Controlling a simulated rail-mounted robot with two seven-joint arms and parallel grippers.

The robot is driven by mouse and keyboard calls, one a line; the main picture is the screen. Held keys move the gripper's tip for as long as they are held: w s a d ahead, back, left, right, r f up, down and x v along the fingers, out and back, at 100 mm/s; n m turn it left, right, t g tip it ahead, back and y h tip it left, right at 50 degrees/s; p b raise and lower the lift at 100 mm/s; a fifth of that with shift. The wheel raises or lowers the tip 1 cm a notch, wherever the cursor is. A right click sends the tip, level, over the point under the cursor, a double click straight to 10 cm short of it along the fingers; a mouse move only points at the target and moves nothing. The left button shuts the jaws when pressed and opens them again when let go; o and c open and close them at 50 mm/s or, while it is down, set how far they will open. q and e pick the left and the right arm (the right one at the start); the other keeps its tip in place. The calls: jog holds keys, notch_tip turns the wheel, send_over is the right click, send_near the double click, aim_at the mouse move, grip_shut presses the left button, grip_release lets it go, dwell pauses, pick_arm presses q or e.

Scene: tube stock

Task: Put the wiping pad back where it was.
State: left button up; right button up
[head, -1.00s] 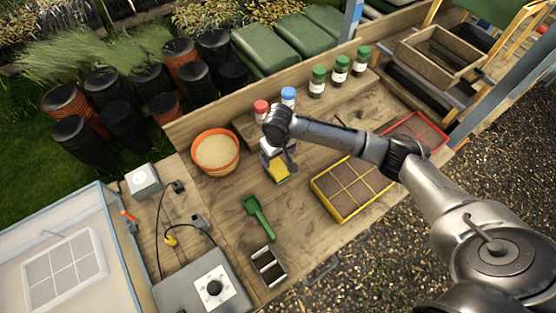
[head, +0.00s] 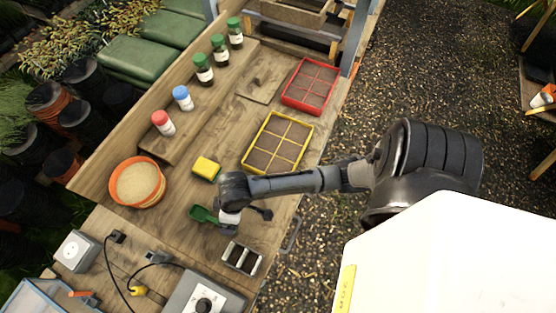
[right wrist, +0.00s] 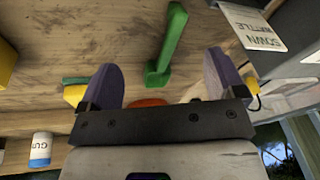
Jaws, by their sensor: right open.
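The wiping pad (head: 207,168), yellow with a green layer, lies on the wooden bench between the orange bowl and the yellow tray. In the right wrist view the pad (right wrist: 74,94) shows left of the left finger, apart from the jaws. My right gripper (head: 228,222) is low over the bench beside the green scoop (head: 203,213). Its purple fingers (right wrist: 171,80) are spread and empty, with the scoop (right wrist: 170,45) showing beyond the gap. The arm covers part of the scoop in the head view. My left gripper is not in view.
The orange bowl (head: 138,182) stands left of the pad. The yellow tray (head: 278,143) and red tray (head: 310,86) lie to the right. Red-capped (head: 163,122) and blue-capped (head: 183,97) jars stand behind. A metal rack (head: 242,259) and control box (head: 205,297) are in front.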

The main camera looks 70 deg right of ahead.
jog(key=shift+t, duration=0.5)
jog(key=s, duration=0.7)
jog(key=shift+s+d+r, duration=0.15)
jog(key=shift+s+r, duration=0.15)
jog(key=s+d+r+h, duration=0.1)
jog(key=s+d, duration=0.2)
jog(key=s, duration=0.3)
jog(key=shift+d+r+m+h, duration=0.15)
jog(key=shift+r+m+h, duration=0.15)
jog(key=shift+m+h, duration=0.1)
jog(key=shift+r, duration=0.1)
notch_tip(320, 180, up, 22)
jog(key=p, duration=2.1)
jog(key=shift+f+p, duration=0.2)
jog(key=shift+p, duration=0.2)
